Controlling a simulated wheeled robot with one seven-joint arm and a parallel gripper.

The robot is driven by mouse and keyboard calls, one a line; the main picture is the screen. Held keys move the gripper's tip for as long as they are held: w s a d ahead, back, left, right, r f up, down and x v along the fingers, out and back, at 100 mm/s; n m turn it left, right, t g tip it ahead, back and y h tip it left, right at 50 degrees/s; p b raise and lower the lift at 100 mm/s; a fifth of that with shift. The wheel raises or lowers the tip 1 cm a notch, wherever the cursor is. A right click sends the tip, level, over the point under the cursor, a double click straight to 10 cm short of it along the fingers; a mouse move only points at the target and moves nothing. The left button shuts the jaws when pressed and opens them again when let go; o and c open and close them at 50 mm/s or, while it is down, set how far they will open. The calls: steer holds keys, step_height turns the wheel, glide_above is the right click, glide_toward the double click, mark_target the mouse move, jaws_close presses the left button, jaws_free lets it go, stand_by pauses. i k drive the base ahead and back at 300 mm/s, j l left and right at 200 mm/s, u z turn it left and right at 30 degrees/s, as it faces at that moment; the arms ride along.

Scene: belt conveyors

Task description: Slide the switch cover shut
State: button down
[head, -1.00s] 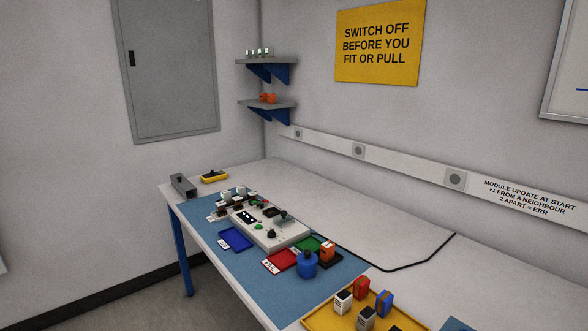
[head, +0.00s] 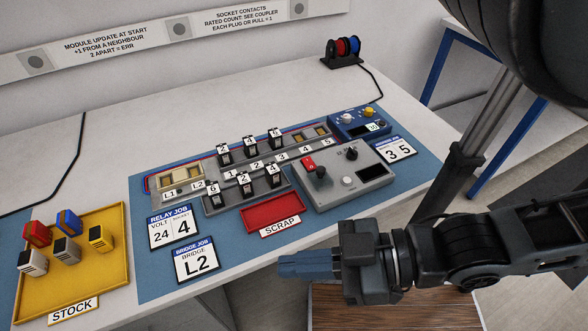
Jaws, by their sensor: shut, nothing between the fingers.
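A grey control box (head: 328,193) stands on the blue mat right of centre in the head view. It has a small red piece (head: 308,162) at its upper left, with a black knob (head: 320,172) beside it. The red piece may be the switch cover; it is too small to tell whether it is open or shut. My gripper (head: 283,265) is shut and empty, its blue-grey fingers pointing left. In the picture it is below the control box and the scrap tray, near the bench's front edge, apart from the box.
A red scrap tray (head: 259,228) lies left of the box, in front of a grey socket rail (head: 190,197) with several black-and-white modules. A blue unit (head: 345,129) stands behind the box. A yellow stock tray (head: 88,278) holds several relays at left.

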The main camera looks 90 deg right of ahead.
mark_target(321, 170)
steer(key=k+j+z, duration=0.15)
steer(key=j, duration=0.2)
steer(key=k+j+z, duration=0.15)
steer(key=j, duration=0.2)
steer(key=k+j+z, duration=0.15)
steer(key=k+j, duration=0.1)
steer(key=j, duration=0.05)
